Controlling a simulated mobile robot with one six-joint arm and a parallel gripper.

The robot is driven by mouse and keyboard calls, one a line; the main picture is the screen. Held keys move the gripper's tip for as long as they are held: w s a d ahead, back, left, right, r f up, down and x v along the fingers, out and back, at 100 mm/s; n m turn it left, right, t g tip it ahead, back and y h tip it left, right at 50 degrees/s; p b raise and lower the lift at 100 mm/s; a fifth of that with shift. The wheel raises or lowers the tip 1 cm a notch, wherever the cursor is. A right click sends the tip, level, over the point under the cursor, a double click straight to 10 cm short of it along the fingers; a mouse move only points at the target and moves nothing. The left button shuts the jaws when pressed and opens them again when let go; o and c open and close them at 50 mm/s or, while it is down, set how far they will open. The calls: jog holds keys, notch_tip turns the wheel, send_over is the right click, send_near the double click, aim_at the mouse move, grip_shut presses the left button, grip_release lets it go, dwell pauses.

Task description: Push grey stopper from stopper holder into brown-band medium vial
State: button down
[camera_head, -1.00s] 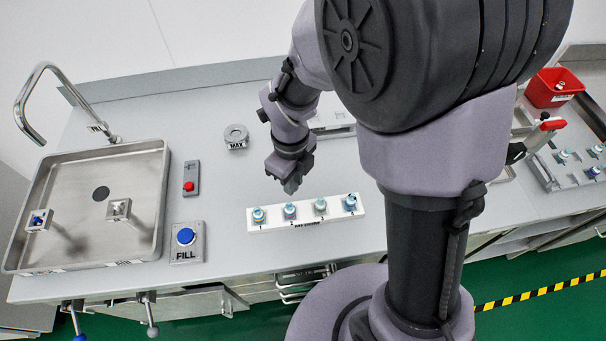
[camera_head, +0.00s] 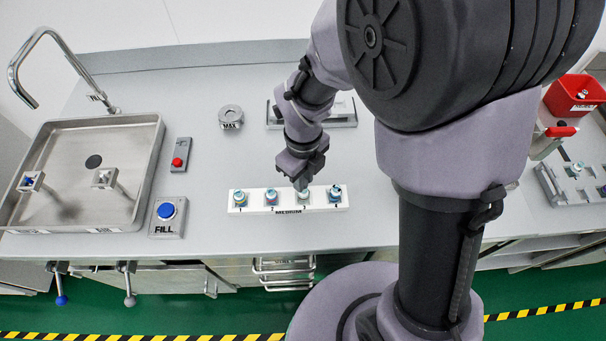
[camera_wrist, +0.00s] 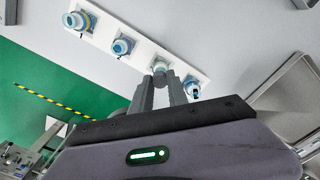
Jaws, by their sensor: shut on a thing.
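A white rack (camera_head: 258,208) labelled MEDIUM holds several vials in numbered places. My gripper (camera_head: 303,184) points down at the third vial (camera_head: 304,198), which is pale; its band colour is not clear. In the wrist view my fingertips (camera_wrist: 162,78) come together at this vial (camera_wrist: 160,64). They are shut on a small piece, seemingly the grey stopper, mostly hidden between the fingers. I cannot tell if it sits in the vial's mouth. The first vial (camera_wrist: 78,20) shows an orange-brown band. I cannot pick out the stopper holder with certainty.
Beside my gripper, the fourth vial (camera_head: 335,193) has a dark mark on top. A sink (camera_head: 90,215), a FILL button (camera_head: 166,211) and a MAX-marked round piece (camera_head: 231,117) are to the left. A red bin (camera_head: 575,96) stands far right.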

jog(key=shift+f+b, duration=0.3)
jog(key=shift+f, duration=0.3)
jog(key=shift+r, duration=0.25)
jog(key=shift+r, duration=0.25)
dwell(0.3)
jog(key=shift+f+b, duration=0.85)
jog(key=shift+b, duration=0.1)
dwell(1.2)
jog(key=c, duration=1.2)
grip_release()
